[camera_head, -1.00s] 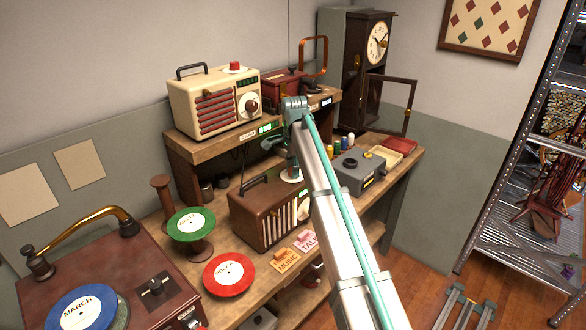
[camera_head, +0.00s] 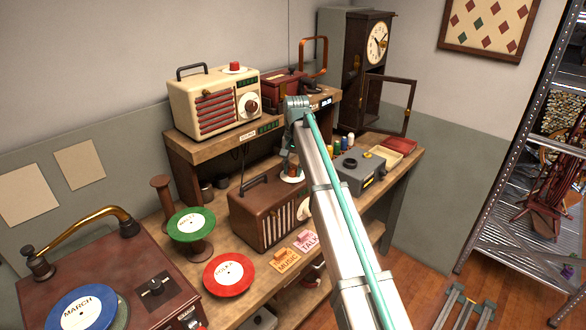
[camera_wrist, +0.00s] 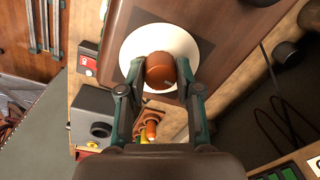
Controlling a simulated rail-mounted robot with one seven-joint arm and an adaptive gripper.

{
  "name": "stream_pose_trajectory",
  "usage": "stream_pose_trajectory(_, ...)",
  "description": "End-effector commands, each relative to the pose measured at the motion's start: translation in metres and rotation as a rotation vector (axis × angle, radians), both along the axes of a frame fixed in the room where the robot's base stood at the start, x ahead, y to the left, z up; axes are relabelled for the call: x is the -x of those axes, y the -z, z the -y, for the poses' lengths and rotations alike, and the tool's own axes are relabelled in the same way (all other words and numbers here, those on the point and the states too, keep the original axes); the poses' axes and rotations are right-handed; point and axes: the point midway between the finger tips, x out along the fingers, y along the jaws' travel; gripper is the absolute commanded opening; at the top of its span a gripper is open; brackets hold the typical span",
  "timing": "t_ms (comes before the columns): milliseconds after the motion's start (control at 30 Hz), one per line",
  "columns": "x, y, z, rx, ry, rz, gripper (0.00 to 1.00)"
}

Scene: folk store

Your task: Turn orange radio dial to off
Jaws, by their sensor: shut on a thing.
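My gripper (camera_wrist: 161,74) is shut on this dial, one finger on each side. A small light mark shows on the dial near its lower edge. In the head view my gripper (camera_head: 289,166) points down at the top of the radio, and the dial itself is hidden there. My arm covers the radio's right end.
A cream radio (camera_head: 215,103) with a red top knob stands on the shelf (camera_head: 205,150) above. A grey box (camera_head: 360,172) and several small coloured pegs stand close on the right. Record spools and a record player (camera_head: 110,260) are on the left.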

Motion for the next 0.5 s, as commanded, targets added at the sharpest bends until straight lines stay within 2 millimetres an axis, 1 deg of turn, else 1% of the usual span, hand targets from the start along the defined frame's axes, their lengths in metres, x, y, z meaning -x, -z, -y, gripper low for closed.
stream_pose_trajectory(200,-0.0001,0.0001,0.0000,0.000,-0.092,0.000,0.00)
stream_pose_trajectory(500,-0.0001,0.0001,0.0000,0.000,-0.134,0.000,0.00)
